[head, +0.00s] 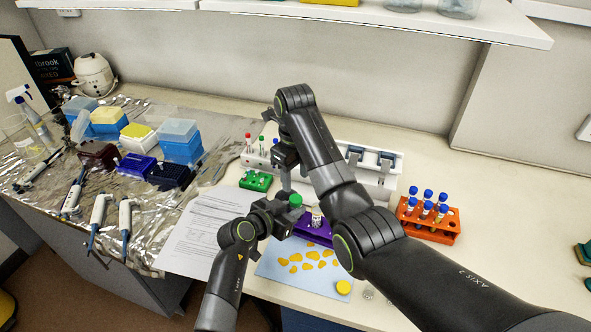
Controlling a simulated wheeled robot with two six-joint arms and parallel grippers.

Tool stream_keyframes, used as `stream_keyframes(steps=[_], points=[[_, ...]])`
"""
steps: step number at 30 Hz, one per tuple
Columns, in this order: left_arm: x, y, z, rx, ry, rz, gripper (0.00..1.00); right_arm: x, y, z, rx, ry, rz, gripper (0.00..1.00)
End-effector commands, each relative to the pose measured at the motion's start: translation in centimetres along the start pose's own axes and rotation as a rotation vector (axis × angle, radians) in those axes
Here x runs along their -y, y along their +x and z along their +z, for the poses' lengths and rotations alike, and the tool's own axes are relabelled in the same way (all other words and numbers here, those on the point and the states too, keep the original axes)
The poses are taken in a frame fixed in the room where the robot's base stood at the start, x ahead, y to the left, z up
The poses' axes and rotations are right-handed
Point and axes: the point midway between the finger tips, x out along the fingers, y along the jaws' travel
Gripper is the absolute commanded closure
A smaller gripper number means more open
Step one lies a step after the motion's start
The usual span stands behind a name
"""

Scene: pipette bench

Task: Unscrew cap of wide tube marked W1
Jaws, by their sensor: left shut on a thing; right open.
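My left gripper (287,212) is shut on a tube with a green cap (295,199). The cap stands up above the fingers, and most of the tube's body is hidden by the gripper. No W1 marking can be read at this size. My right gripper (287,178) is open and sits just above and slightly left of the green cap, with its fingers pointing down. I cannot tell whether it touches the cap. A purple rack (318,236) stands right of my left gripper and is partly hidden by my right arm.
A green rack (256,181) lies left of the grippers. An orange rack (432,232) of blue-capped tubes stands right. A blue mat (280,272) with yellow shapes and a yellow lid (344,287) lie in front.

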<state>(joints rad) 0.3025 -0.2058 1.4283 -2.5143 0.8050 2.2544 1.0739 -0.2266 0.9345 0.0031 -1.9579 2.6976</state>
Motion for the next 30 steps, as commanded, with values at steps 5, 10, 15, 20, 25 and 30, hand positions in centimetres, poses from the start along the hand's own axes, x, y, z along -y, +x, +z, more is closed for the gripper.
stream_keyframes(steps=[5, 10, 15, 20, 25, 30], points=[[0.0, 0.0, 0.0, 0.0, 0.0, 0.0, 1.0, -0.1, 3.0, -0.1, -0.003, -0.002, 0.004, 0.52], [0.0, 0.0, 0.0, 0.0, 0.0, 0.0, 1.0, -0.1, 5.3, -0.1, -0.003, -0.002, 0.002, 0.52], [0.0, 0.0, 0.0, 0.0, 0.0, 0.0, 1.0, -0.1, 6.4, -0.1, -0.002, -0.003, 0.001, 0.52], [0.0, 0.0, 0.0, 0.0, 0.0, 0.0, 1.0, -0.1, 6.6, -0.1, -0.001, -0.003, 0.001, 0.52], [0.0, 0.0, 0.0, 0.0, 0.0, 0.0, 1.0, -0.1, 6.6, -0.1, -0.001, -0.003, 0.001, 0.57], [0.0, 0.0, 0.0, 0.0, 0.0, 0.0, 1.0, 0.0, 6.6, -0.1, -0.001, -0.004, 0.001, 0.8]])
